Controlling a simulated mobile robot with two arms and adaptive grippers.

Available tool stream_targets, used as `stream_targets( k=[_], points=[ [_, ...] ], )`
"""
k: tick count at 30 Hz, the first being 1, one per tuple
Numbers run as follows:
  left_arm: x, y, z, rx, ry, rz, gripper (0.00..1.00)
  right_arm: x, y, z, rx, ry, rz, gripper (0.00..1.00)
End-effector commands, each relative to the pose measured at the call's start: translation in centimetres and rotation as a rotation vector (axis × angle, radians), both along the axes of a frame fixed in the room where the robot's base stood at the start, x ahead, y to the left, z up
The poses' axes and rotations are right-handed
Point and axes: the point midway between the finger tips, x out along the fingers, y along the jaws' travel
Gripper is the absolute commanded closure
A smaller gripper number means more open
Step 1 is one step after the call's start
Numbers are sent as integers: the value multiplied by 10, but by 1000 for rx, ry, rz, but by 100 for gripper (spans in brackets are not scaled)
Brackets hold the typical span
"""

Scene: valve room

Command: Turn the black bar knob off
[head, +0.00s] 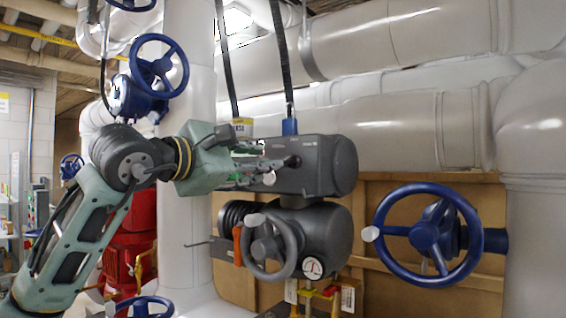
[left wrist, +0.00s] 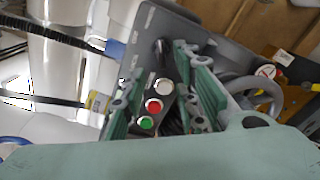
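The black bar knob (head: 292,161) is a small dark knob on the side of the dark grey actuator housing (head: 330,165) in the head view. In the left wrist view the knob (left wrist: 161,47) shows beyond the fingertips, near the top middle. My left gripper (head: 265,163) is beside the housing, just left of the knob in the head view. In the left wrist view its green fingers (left wrist: 160,62) stand apart with nothing between their tips. I cannot tell whether a finger touches the knob. My right gripper is not in view.
White, red and green buttons (left wrist: 153,105) show between the fingers. A grey handwheel (head: 270,247) and a pressure gauge (head: 312,267) are below the housing. A large blue handwheel (head: 427,236) stands at right. A thick white pipe (head: 186,230) rises behind my left arm.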

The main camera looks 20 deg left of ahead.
Motion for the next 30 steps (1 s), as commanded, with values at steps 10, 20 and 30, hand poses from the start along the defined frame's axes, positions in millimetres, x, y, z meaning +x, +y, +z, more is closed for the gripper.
stream_targets(
  k=[10, 20, 30],
  points=[
    [52, -20, 2, -5, 7, -6, 72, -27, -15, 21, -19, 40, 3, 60],
    [67, -26, -1, -4, 3, -5, 72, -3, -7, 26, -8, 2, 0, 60],
    [66, -25, -1, -5, 4, -6, 90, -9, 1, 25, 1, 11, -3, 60]
  ],
)
